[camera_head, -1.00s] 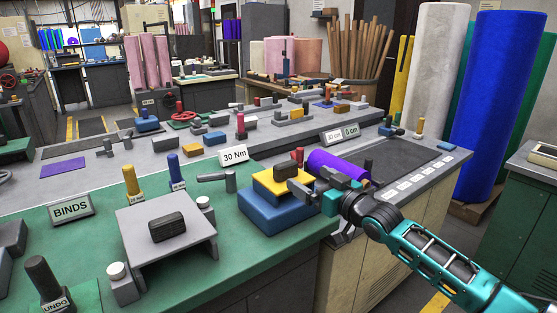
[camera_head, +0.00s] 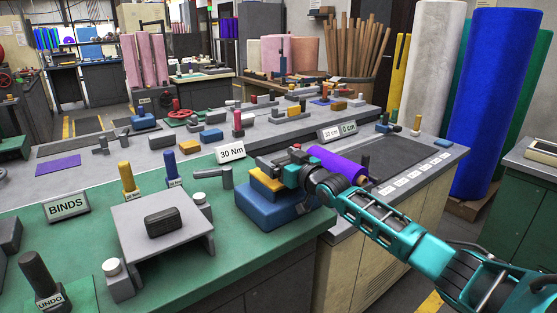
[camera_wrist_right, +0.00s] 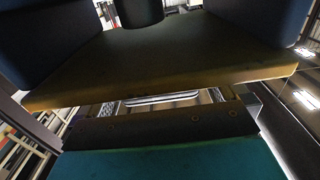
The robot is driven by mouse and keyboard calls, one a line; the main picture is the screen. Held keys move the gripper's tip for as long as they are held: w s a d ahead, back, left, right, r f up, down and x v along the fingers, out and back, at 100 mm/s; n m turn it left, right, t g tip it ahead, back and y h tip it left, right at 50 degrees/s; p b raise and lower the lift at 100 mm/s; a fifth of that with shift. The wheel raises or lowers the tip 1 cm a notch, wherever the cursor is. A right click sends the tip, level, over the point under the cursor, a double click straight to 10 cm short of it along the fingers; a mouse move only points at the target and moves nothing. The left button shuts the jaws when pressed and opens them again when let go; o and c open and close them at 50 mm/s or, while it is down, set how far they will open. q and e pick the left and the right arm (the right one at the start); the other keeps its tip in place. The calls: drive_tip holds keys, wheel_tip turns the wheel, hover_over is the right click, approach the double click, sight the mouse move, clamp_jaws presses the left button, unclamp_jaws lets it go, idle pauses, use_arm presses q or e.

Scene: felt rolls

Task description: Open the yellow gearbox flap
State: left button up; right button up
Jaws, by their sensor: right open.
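The yellow flap (camera_head: 264,182) sits on top of the blue gearbox (camera_head: 268,208) at the front edge of the green bench. My right gripper (camera_head: 278,163) is over the flap from the right and hides much of it. In the right wrist view the flap (camera_wrist_right: 165,62) shows as a dim yellow-brown plate, with a dark knob (camera_wrist_right: 138,12) standing on it. My open right fingers stand to either side of that knob; I cannot tell whether they touch the plate. I cannot tell whether the flap is tilted. My left gripper is not in view.
A purple roll (camera_head: 337,163) lies just behind my right arm. A grey stand (camera_head: 150,243) with a dark block is to the left of the gearbox.

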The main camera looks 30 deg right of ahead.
drive_tip(key=shift+w, duration=0.35)
drive_tip(key=c, duration=1.4)
